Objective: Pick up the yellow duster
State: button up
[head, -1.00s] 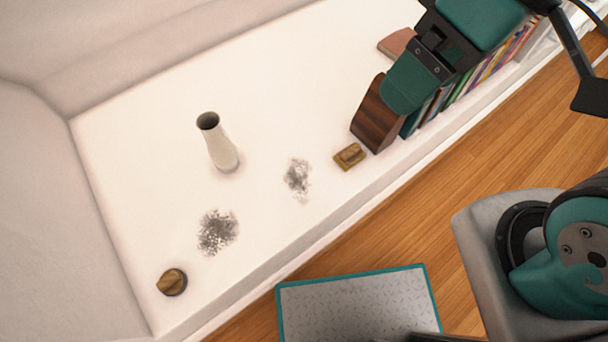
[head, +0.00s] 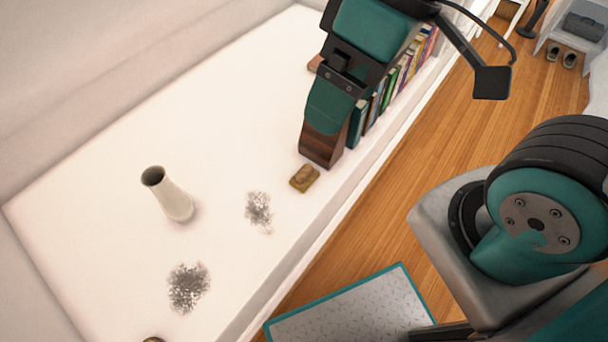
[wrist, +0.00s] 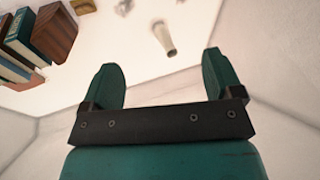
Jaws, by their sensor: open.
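A small yellow-brown object (head: 304,178) with a raised top lies on the white ledge, just in front of the dark wooden bookend. A second yellow-brown lump (head: 153,339) is almost wholly cut off at the bottom edge. I cannot tell for sure which is the yellow duster. One yellow-brown thing shows at the top of the wrist view (wrist: 83,6). My gripper (wrist: 163,78) is open, with nothing between its teal fingers. In the head view my gripper (head: 332,105) hangs above the ledge, overlapping the bookend in the picture, apart from the yellow-brown object.
A white vase (head: 168,194) stands on the ledge. Two grey dust patches (head: 259,211) (head: 188,287) lie near it. A row of books (head: 395,80) stands behind the wooden bookend (head: 321,148). Wooden floor (head: 440,130) lies beyond the ledge's edge. The ledge's far left is clear.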

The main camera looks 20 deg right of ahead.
jog(key=shift+o, duration=0.8)
jog(key=shift+w+f, duration=0.2)
jog(key=shift+f, duration=0.15)
jog(key=m+h+b, duration=0.1)
jog(key=h+b, duration=0.3)
jog(key=b, duration=1.4)
send_over(307, 173)
notch_tip(307, 173, down, 32)
jog(key=f+b, duration=0.2)
jog(key=f, duration=0.4)
jog(key=f+b, duration=0.2)
jog(key=f, duration=0.4)
jog(key=shift+d, duration=0.2)
jog(key=shift+a+f+b, duration=0.1)
jog(key=shift+f+b, duration=1.5)
jog(key=shift+f, duration=1.4)
jog(key=shift+c, duration=0.5)
jog(key=shift+r, duration=0.1)
jog(key=c, duration=0.5)
